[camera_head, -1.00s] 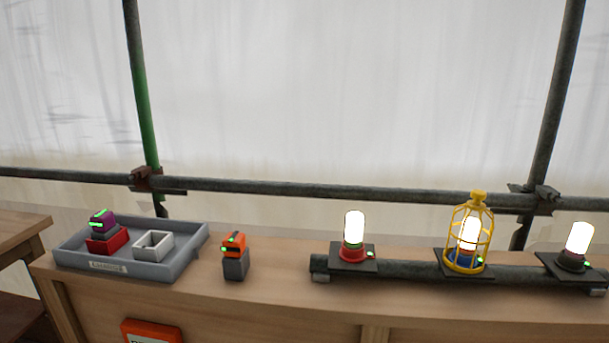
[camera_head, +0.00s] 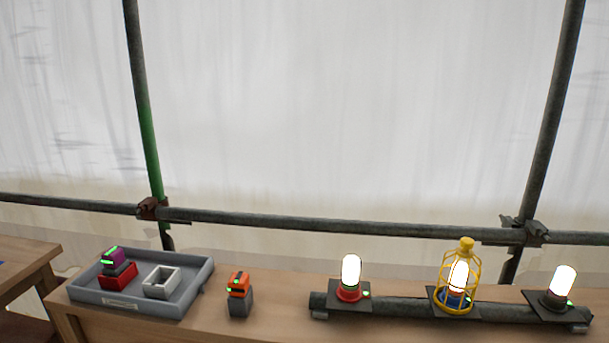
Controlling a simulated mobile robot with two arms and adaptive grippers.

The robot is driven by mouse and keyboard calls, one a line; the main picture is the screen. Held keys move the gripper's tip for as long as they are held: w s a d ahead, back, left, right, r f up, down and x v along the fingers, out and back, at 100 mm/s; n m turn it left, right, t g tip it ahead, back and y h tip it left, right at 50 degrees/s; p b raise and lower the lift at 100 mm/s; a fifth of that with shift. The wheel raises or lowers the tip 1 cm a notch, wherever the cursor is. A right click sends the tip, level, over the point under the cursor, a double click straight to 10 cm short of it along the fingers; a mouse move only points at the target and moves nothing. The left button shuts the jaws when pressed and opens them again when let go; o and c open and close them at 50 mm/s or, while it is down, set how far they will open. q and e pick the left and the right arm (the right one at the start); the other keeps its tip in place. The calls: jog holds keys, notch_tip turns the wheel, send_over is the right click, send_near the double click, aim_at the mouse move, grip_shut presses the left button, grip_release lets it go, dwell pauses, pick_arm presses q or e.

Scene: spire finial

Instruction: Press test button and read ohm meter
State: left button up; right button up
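No ohm meter or test button can be made out for certain in the head view. A small orange and dark grey device (camera_head: 239,293) with a small green light stands upright on the wooden bench, right of the tray. A purple and dark device (camera_head: 113,261) with green lights sits in a red holder (camera_head: 118,277) inside the grey tray (camera_head: 130,310). Three lit lamps stand on a dark pipe: one with a red base (camera_head: 350,277), one in a yellow cage (camera_head: 461,277), and one with a dark base (camera_head: 562,287). Neither of my grippers is in view.
An empty white open box (camera_head: 161,283) sits in the tray. The bench top (camera_head: 275,312) is clear between the orange device and the lamps. Scaffold poles (camera_head: 350,227) and pale sheeting (camera_head: 330,110) stand behind. Another wooden table (camera_head: 25,262) is at the far left.

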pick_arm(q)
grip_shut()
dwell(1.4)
